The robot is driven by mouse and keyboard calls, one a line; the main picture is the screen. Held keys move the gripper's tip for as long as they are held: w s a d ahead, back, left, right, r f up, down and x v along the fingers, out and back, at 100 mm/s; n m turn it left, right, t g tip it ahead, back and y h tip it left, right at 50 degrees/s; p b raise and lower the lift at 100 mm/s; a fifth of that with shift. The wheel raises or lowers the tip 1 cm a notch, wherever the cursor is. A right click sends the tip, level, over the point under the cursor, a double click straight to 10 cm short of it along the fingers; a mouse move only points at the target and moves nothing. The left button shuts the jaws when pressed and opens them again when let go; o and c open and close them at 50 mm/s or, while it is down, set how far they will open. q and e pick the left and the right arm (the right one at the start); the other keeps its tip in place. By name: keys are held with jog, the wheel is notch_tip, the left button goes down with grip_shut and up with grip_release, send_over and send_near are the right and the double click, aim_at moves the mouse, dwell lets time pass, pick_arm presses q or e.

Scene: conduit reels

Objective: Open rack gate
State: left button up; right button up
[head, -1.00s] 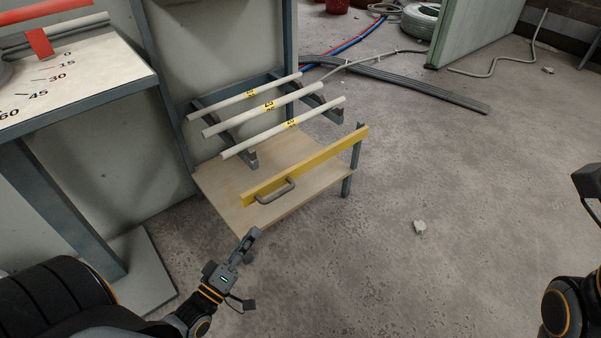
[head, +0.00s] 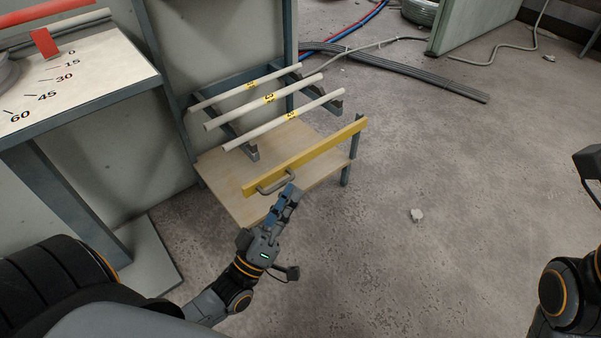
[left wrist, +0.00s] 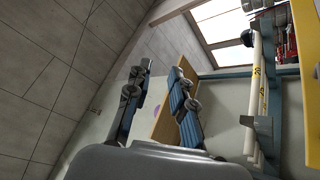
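The rack gate is a yellow bar (head: 312,155) across the front of the low rack, with a grey D-shaped handle (head: 268,188) near its left end. Its right end meets a grey post (head: 352,150). My left gripper (head: 284,196) is at the handle's right end in the head view; whether it touches cannot be told. The handle cannot be made out there. Of my right arm only dark links show at the right edge; its gripper is out of view.
Several pale conduits (head: 268,98) with yellow labels lie on rack brackets above a wooden shelf (head: 222,172). A bench with angle marks (head: 95,75) stands at left.

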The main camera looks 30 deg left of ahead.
pick_arm(q)
jog(key=s+d+r+m+t+h+p, duration=0.1)
jog(key=d+r+m+t, duration=0.1)
jog(key=r, duration=0.7)
jog(key=shift+s+d+r, duration=0.2)
jog(key=shift+d, duration=0.55)
